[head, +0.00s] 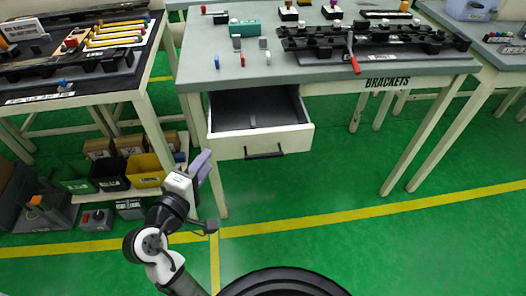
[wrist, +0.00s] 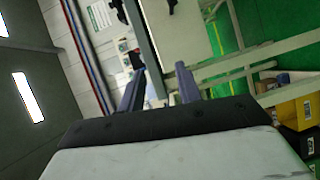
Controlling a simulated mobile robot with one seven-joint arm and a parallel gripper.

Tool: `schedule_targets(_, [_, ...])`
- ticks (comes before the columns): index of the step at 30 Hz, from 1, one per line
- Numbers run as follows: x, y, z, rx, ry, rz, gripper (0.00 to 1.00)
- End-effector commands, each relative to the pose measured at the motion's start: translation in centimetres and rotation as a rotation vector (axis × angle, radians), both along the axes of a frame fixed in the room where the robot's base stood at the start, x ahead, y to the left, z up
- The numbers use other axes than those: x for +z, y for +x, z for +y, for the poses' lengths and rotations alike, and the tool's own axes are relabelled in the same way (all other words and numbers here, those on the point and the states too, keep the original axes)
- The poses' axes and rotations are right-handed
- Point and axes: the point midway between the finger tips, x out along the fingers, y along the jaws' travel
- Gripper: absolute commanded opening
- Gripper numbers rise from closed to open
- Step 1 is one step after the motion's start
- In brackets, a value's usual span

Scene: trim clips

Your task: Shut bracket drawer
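The bracket drawer (head: 255,141) hangs pulled out under the left part of the grey table marked BRACKETS (head: 388,83). Its front is cream with a black bar handle (head: 264,154), and its dark inside holds one small grey item (head: 252,121). My gripper (head: 202,164) is left of the drawer front in the head view, apart from the handle, with its purple fingers pointing up. In the wrist view my gripper (wrist: 158,86) shows two fingers spread apart with nothing between them.
A second table (head: 78,97) with clips and tools stands at the left. Below it are a yellow bin (head: 145,170), other bins and cardboard boxes. Black bracket parts (head: 370,42) lie on the grey table. The green floor (head: 350,210) before the drawer is clear.

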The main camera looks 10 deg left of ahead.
Motion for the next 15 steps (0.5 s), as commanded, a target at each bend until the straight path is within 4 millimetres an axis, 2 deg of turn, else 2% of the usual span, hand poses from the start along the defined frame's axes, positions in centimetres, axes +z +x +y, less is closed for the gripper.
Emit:
schedule_targets(1, [-1.1, -0.7, -1.8, -0.074, -0.070, 0.036, 0.34])
schedule_targets(3, [-2.1, -1.6, -3.9, -0.162, -0.143, 0.073, 0.34])
schedule_targets(8, [-3.0, -2.6, -6.1, -0.256, -0.215, 0.108, 0.34])
schedule_targets(11, [-3.1, -2.0, -6.6, -0.263, -0.219, 0.109, 0.34])
schedule_targets(15, [-3.4, 0.0, -7.6, -0.266, -0.217, 0.109, 0.34])
